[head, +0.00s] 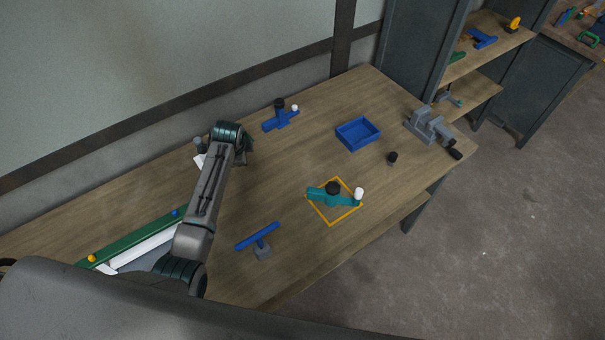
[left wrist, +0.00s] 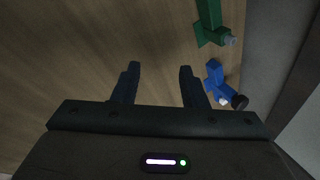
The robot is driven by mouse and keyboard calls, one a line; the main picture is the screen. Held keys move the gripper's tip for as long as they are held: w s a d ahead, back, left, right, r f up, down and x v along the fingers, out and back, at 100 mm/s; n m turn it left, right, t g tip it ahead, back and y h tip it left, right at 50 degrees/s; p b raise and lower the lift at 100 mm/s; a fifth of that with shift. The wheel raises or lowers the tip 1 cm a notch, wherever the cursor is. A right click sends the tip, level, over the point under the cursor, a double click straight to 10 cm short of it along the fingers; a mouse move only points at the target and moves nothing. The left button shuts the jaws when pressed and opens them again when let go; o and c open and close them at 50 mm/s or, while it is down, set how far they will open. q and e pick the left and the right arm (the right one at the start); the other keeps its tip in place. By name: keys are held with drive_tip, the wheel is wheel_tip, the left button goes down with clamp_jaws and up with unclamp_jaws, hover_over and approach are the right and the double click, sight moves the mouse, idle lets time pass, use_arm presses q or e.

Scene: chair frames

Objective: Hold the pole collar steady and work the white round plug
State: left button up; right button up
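A teal collar-like part (head: 341,200) lies on the table inside a yellow square outline, with a black knob (head: 333,187) on it. A white round plug (head: 359,194) stands at its right end. A similar blue part (head: 273,123) with a black knob and a small white tip lies farther back; a blue part with a black end (left wrist: 215,78) shows at the right of the left wrist view. My left gripper (left wrist: 158,78) is open with nothing between its fingers; in the head view its fingers are hidden behind the arm. My right gripper is not in view.
A blue tray (head: 375,129), a grey vise (head: 428,125) and a small black piece (head: 392,158) are at the right. A green rail (head: 140,237) lies at the left. The table between the parts is clear.

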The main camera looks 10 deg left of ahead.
use_arm(q)
drive_tip(key=s+d+f+m+g+h, duration=0.1)
drive_tip(key=d, duration=0.4)
drive_tip(key=s+d+f+g+h, duration=0.1)
drive_tip(key=d+h, duration=0.1)
drive_tip(key=d, duration=0.3)
drive_tip(key=m+g+h, duration=0.2)
drive_tip(key=g, duration=0.1)
approach(311, 190)
wheel_tip(311, 190, down, 2)
drive_tip(key=x, duration=0.8)
drive_tip(key=shift+w+d+r, duration=0.1)
drive_tip(key=shift+d+r, duration=0.05)
drive_tip(key=shift+d, duration=0.25)
clamp_jaws()
drive_tip(key=shift+o, duration=0.8)
unclamp_jaws()
